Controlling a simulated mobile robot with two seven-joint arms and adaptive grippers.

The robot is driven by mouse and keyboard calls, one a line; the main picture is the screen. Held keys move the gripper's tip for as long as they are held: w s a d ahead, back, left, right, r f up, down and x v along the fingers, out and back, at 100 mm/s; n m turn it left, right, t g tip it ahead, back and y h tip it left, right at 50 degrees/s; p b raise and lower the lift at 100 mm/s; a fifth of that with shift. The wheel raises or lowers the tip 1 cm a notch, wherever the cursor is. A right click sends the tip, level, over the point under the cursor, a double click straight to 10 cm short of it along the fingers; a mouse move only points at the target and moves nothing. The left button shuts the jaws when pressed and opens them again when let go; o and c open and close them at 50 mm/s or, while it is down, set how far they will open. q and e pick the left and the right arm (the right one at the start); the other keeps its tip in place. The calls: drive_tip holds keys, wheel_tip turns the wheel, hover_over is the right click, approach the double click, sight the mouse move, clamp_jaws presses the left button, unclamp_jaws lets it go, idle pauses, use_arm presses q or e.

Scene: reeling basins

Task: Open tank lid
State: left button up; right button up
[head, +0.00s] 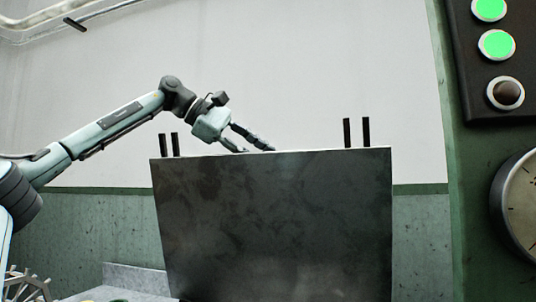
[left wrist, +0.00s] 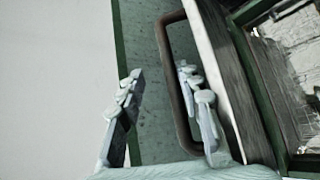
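The tank lid (head: 275,225) is a dark, mottled metal panel standing raised, broad face toward me in the head view. My left gripper (head: 257,146) reaches down at its top edge, and its fingertips are partly hidden behind it. In the left wrist view, the lid (left wrist: 222,75) shows edge-on, with a brown U-shaped handle (left wrist: 172,70) on its left side. My left gripper (left wrist: 160,82) is open there. One finger is inside the handle loop and the other outside, with the bar between them; I cannot see a firm grip. My right gripper is in neither view.
Several short dark posts (head: 347,132) stick up near the lid's top corners. A dark control box (head: 470,60) with green lights and a gauge (head: 525,205) are at the right. A pale ledge (head: 130,278) lies at the lower left.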

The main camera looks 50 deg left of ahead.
use_arm(q)
drive_tip(key=v, duration=1.2)
drive_tip(key=shift+s, duration=0.1)
drive_tip(key=shift+s, duration=0.1)
drive_tip(key=shift+d+f, duration=0.1)
